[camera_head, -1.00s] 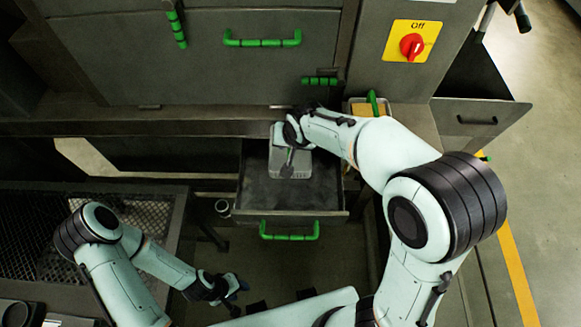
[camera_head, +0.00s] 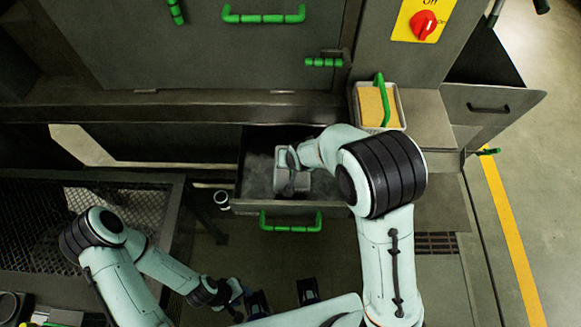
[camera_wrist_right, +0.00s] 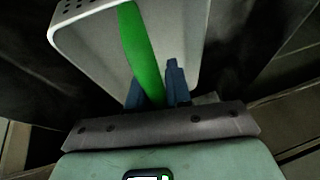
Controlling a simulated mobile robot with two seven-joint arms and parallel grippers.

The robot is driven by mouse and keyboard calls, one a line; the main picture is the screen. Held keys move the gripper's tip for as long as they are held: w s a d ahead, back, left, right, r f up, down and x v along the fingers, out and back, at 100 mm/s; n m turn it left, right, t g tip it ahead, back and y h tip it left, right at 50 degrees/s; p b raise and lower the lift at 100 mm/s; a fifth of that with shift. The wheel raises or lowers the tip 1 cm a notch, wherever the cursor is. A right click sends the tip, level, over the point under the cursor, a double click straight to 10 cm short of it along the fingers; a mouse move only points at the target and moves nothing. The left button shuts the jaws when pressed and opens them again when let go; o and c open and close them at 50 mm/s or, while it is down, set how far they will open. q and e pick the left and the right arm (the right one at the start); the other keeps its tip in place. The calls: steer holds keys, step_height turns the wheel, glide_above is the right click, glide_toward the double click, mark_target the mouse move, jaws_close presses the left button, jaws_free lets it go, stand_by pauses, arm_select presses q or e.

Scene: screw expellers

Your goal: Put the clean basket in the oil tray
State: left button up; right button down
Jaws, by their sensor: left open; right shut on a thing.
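The clean basket (camera_head: 294,184), a light grey box, is over or inside the open drawer-like oil tray (camera_head: 250,208). I cannot tell whether it touches the tray floor. The right wrist view shows the inside of the basket (camera_wrist_right: 180,35) with small holes and its green handle (camera_wrist_right: 140,50). My right gripper (camera_wrist_right: 152,85) has its blue fingers shut on that handle. In the head view my right gripper (camera_head: 290,165) partly covers the basket. My left gripper (camera_head: 238,298) is open and empty at the lower middle, apart from the tray.
A second basket (camera_head: 402,115) with yellow contents and a green handle stands on the right ledge. The tray's front has a green handle (camera_head: 290,226). The machine wall (camera_head: 180,60) rises behind the tray. A mesh-topped bench (camera_head: 150,200) is at left.

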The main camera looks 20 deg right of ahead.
arm_select(q)
steer(key=shift+s+f, duration=0.15)
steer(key=shift+f, duration=0.1)
arm_select(e)
steer(key=shift+f, duration=1.15)
steer(key=shift+f+b, duration=0.2)
steer(key=shift+b, duration=0.1)
arm_select(q)
steer(key=shift+f, duration=0.15)
arm_select(e)
steer(key=c, duration=1.1)
jaws_free()
steer(key=shift+o, duration=0.2)
steer(key=shift+r, duration=0.1)
steer(key=shift+s+r, duration=0.1)
steer(key=shift+r, duration=0.2)
arm_select(q)
steer(key=w+r+p, duration=0.1)
steer(key=r+p, duration=0.1)
steer(key=r, duration=0.1)
steer(key=w+r+p, duration=0.1)
steer(key=p, duration=0.1)
steer(key=shift+w+r, duration=0.35)
steer(key=shift+r, duration=0.05)
arm_select(e)
steer(key=v, duration=1.1)
steer(key=shift+r, duration=0.3)
